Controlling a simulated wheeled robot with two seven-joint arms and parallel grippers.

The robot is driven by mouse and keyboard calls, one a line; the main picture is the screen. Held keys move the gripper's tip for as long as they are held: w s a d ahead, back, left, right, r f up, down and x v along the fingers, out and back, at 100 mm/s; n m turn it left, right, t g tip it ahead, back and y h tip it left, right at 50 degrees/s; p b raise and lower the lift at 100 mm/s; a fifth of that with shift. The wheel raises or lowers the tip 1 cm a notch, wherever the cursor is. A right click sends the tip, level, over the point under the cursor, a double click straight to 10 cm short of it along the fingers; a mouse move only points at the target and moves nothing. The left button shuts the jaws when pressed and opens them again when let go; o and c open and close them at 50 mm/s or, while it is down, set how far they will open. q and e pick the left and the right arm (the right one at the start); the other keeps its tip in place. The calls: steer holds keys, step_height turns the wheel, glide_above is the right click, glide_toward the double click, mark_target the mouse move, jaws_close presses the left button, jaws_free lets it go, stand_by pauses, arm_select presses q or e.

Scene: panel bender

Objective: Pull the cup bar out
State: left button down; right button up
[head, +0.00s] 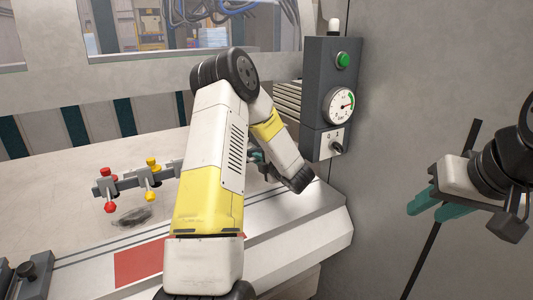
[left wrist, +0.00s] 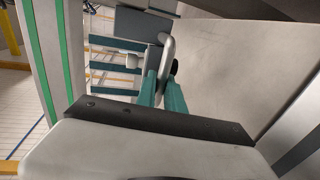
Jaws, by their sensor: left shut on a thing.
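The cup bar (head: 130,184) is a dark grey bar over the pale machine table, with red and yellow knobbed fittings along it; its right part is hidden behind my left arm. My left gripper (head: 256,156) is mostly hidden by that arm in the head view. In the left wrist view, the teal fingers of my left gripper (left wrist: 161,95) are closed around a grey curved handle (left wrist: 167,48) beside a grey block. The handle seems to be at the bar's right end, but the join is hidden. My right gripper (head: 436,208) is open and empty at the right, away from the bar.
A control box (head: 331,95) with a green button, gauge and switch stands just right of my left forearm. A red patch (head: 140,262) marks the table's front ledge. A grey wall (head: 430,70) fills the right side. A dark smudge (head: 131,216) lies below the bar.

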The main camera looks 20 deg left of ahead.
arm_select(q)
steer(key=f+v, duration=0.1)
steer(key=v, duration=0.7)
steer(key=shift+s+d+f, duration=0.35)
steer(key=c, duration=1.5)
jaws_free()
steer(key=shift+o, duration=0.2)
steer(key=v, duration=0.7)
steer(key=shift+s+d+r, duration=0.1)
steer(key=shift+s+d, duration=0.1)
steer(key=shift+d, duration=0.1)
